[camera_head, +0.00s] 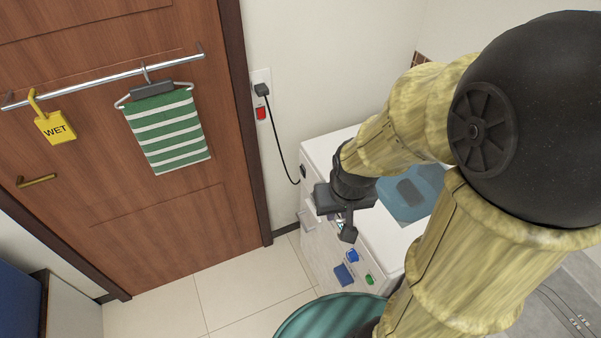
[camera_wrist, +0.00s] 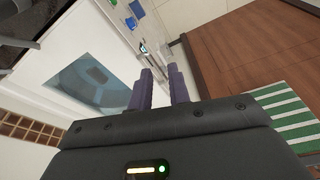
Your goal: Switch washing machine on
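The white washing machine (camera_head: 318,153) stands against the wall to the right of the door, with a blue see-through window (camera_head: 410,195) in its top. Its front carries a blue knob (camera_head: 352,255), a green button (camera_head: 369,279) and a flat blue piece (camera_head: 344,274). My gripper (camera_head: 346,232) is over the machine's front top edge, apart from the knob. In the wrist view its fingers (camera_wrist: 160,85) have a narrow gap with nothing between them.
A black plug (camera_head: 262,90) with a cord and a red switch (camera_head: 261,112) are on the wall. A wooden door (camera_head: 120,190) holds a rail with a striped towel (camera_head: 168,130) and a yellow WET tag (camera_head: 56,127). Tiled floor (camera_head: 235,295) lies clear before the door.

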